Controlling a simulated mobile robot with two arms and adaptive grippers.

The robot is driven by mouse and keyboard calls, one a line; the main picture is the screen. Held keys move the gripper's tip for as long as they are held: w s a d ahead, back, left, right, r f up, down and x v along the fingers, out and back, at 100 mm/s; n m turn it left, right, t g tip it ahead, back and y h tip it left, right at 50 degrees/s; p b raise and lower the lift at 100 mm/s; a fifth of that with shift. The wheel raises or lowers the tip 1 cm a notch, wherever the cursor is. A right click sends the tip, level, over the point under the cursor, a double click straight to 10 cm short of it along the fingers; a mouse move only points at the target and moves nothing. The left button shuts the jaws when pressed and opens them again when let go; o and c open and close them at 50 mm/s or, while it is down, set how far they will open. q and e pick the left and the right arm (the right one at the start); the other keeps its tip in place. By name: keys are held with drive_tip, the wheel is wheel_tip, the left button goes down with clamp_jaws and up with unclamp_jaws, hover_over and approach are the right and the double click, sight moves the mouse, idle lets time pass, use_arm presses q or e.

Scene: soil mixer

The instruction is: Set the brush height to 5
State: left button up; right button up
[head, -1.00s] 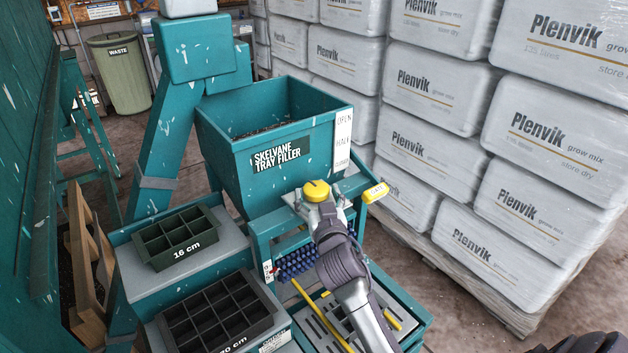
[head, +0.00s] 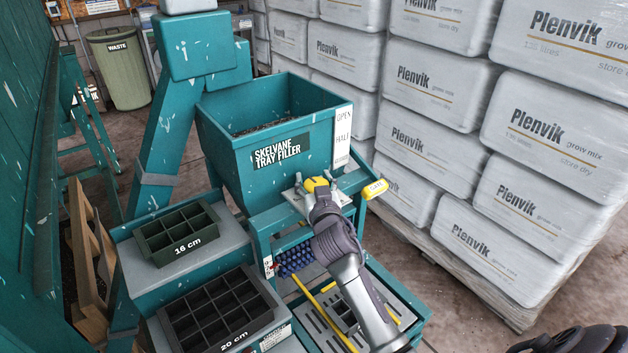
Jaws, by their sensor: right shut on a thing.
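The teal tray filler (head: 215,130) stands in the middle of the head view. Its blue brush (head: 294,260) hangs under the hopper, with a small white scale (head: 268,266) at its left; the scale marks are too small to read surely. A yellow knob (head: 316,185) sits on a metal plate on top of the brush frame. My right gripper (head: 321,194) is shut on the yellow knob from the front and covers much of it.
A yellow gate handle (head: 375,189) sticks out just right of my right gripper. Dark trays marked 16 cm (head: 180,235) and 20 cm (head: 218,308) lie at the left. Stacked Plenvik bags (head: 480,231) wall off the right. A yellow rail (head: 325,317) runs below the brush.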

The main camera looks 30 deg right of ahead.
use_arm(q)
drive_tip(key=shift+w, duration=0.3)
use_arm(e)
drive_tip(key=shift+f, duration=0.15)
drive_tip(key=shift+c, duration=0.2)
use_arm(q)
drive_tip(key=shift+r, duration=0.15)
drive_tip(key=shift+r+p, duration=0.2)
drive_tip(key=shift+p, duration=0.1)
use_arm(e)
drive_tip(key=shift+y, duration=0.3)
